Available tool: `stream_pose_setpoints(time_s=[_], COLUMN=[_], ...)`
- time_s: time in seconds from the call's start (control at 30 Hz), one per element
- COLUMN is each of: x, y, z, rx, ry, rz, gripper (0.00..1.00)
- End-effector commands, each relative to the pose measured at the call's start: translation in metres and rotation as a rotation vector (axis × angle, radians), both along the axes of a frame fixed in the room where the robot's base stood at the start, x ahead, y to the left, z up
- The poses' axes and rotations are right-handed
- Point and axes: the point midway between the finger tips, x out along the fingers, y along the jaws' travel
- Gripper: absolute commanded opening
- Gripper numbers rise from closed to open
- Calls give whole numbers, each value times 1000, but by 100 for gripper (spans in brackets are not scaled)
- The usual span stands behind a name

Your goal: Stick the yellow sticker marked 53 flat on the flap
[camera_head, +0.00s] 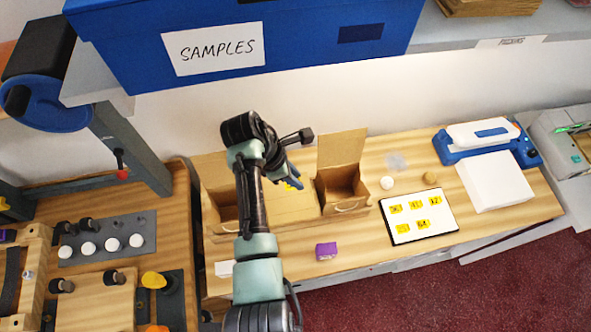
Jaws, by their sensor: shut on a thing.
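My gripper (291,175) is above the middle of a row of cardboard boxes on the wooden counter, shut on a small yellow sticker (292,184). The number on this sticker is too small to read, and my arm hides part of it. Under the gripper is a flat light-brown cardboard surface (295,206). A cardboard flap (341,149) stands upright behind the open right box (341,187). Another raised flap (213,169) is at the left box, partly behind my arm. I cannot tell whether the sticker touches the cardboard.
A black-edged white sheet (436,231) with several yellow stickers lies on the right. A purple block (326,251) sits in front of the boxes. A white pad (494,181) and a blue-and-white device (487,140) are farther right. A blue SAMPLES bin (320,40) is above.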

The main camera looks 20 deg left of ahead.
Motion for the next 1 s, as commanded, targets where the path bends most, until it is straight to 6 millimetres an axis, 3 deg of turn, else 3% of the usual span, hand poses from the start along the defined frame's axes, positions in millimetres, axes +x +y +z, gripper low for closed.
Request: stream_pose_setpoints(time_s=[1.0], x=[0], y=[0], z=[-71], rx=[0], ry=[-1], rz=[4], gripper=[0])
